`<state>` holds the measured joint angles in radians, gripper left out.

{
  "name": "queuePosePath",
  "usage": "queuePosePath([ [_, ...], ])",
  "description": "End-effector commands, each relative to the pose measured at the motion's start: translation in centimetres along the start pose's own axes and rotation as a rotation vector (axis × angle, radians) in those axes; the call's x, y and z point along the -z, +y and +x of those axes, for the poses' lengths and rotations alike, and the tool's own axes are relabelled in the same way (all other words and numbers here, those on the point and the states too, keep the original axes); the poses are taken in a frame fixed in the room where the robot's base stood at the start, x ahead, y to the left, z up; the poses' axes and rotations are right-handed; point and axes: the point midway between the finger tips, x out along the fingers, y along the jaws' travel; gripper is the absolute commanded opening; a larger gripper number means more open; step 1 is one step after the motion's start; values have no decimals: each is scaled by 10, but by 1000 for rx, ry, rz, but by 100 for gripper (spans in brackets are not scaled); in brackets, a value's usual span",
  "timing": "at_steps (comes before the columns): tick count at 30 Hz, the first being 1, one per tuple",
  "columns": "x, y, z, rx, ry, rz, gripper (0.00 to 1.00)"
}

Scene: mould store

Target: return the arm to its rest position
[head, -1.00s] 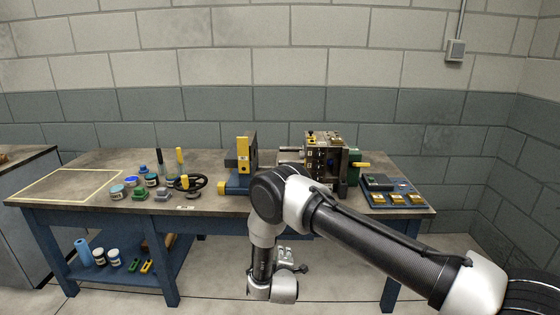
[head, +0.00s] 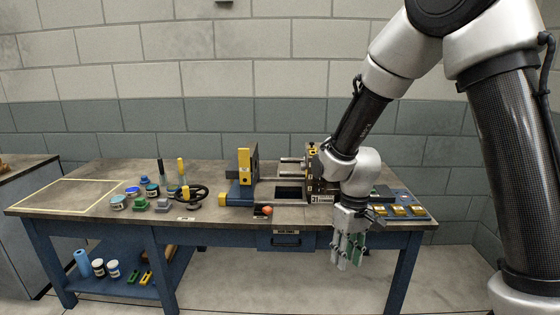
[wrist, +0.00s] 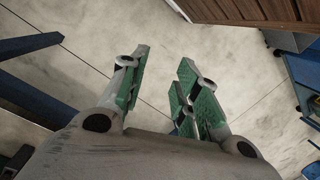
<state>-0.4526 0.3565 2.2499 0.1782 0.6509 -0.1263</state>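My gripper (head: 348,252) hangs fingers down in front of the right part of the workbench (head: 225,211), below the height of its top. In the wrist view my gripper (wrist: 162,92) has its green-padded fingers spread apart, with only bare floor between them. It holds nothing. My arm is folded, with its elbow high at the upper right of the head view, and it hides part of the mould block (head: 314,176).
The bench carries a handwheel (head: 196,194), a yellow-marked plate (head: 245,166), an orange ball (head: 266,210), several jars and a blue tray (head: 414,215) at the right. A drawer (head: 287,241) sits under its front edge. Floor below my gripper is clear.

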Motion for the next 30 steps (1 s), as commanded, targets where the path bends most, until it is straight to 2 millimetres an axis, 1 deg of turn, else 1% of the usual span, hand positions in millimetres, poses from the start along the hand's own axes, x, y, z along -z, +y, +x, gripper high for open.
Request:
queuePosePath([
  [1, -22, 10, -27, -4, 3, 37, 31],
  [2, -35, 16, -41, -7, 0, 58, 31],
  [3, -54, 23, -58, -13, -2, 84, 31],
  [5, -81, 33, -80, -23, 3, 122, 31],
  [6, -99, 40, -94, -31, 11, 145, 31],
  [8, -125, 48, -113, -44, 31, 176, 31],
  [9, -141, 53, -124, -52, 50, 195, 31],
  [12, -178, 65, -147, -77, 124, 233, 31],
  [15, -204, 74, -168, -103, 234, 278, 31],
  [18, -224, 78, -185, -122, 343, 325, 31],
  [21, -236, 82, -202, -140, 434, 363, 31],
  [24, -245, 85, -213, -154, 489, 391, 31],
  [26, -248, 86, -216, -159, 505, 406, 31],
  [30, -249, 87, -216, -159, 505, 411, 31],
])
